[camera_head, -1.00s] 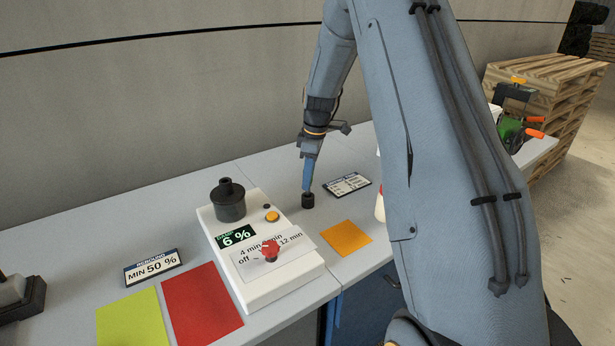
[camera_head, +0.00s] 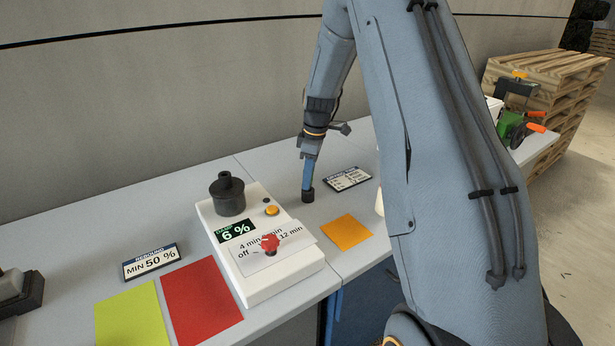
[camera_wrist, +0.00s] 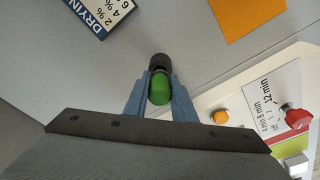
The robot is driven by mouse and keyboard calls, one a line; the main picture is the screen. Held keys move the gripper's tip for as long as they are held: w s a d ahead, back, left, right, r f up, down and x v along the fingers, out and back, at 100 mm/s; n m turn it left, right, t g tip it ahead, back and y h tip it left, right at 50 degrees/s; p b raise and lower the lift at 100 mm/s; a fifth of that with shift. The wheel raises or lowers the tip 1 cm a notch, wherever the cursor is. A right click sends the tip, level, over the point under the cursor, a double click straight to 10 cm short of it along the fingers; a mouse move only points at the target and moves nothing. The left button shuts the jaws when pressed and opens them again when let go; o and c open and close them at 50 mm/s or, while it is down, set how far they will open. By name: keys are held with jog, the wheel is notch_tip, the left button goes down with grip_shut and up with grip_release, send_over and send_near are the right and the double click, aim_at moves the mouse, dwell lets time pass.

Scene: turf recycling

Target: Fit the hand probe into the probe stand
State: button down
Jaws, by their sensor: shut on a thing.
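The hand probe shows in the wrist view as a green round body (camera_wrist: 160,92) between the two blue fingers of my gripper (camera_wrist: 159,84). My gripper is shut on it. A small black round piece (camera_wrist: 158,61) shows just beyond the green end. In the head view the same black piece (camera_head: 307,195) is directly below the fingertips, at the grey bench top. I cannot tell whether it is the probe's lower end or the probe stand. The fingers hide most of the probe in the head view, and no other stand is clearly visible.
A white control box (camera_head: 262,250) with a black knobbed pot (camera_head: 228,199) and a red knob (camera_head: 270,243) stands left of my gripper. An orange square (camera_head: 346,232) lies in front and a drying card (camera_head: 347,179) lies to the right. Bare bench surrounds the black piece.

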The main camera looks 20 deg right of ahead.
jog(key=shift+f, duration=0.4)
jog(key=c, duration=1.4)
grip_release()
jog(key=r, duration=0.2)
jog(key=r+b, duration=0.1)
jog(key=r, duration=0.2)
jog(key=r+b, duration=0.1)
jog(key=r, duration=0.1)
jog(key=shift+s+d+r, duration=0.25)
jog(key=shift+d+r, duration=0.1)
jog(key=shift+d, duration=0.05)
jog(key=s+a+f+m, duration=0.1)
jog(key=s+a+m, duration=0.2)
jog(key=s, duration=0.7)
jog(key=s+a+m, duration=0.4)
jog(key=s+a, duration=0.1)
jog(key=s, duration=0.5)
jog(key=s+a+f+m+h, duration=0.1)
jog(key=s+a+m, duration=0.3)
jog(key=s, duration=0.6)
jog(key=shift+f, duration=0.35)
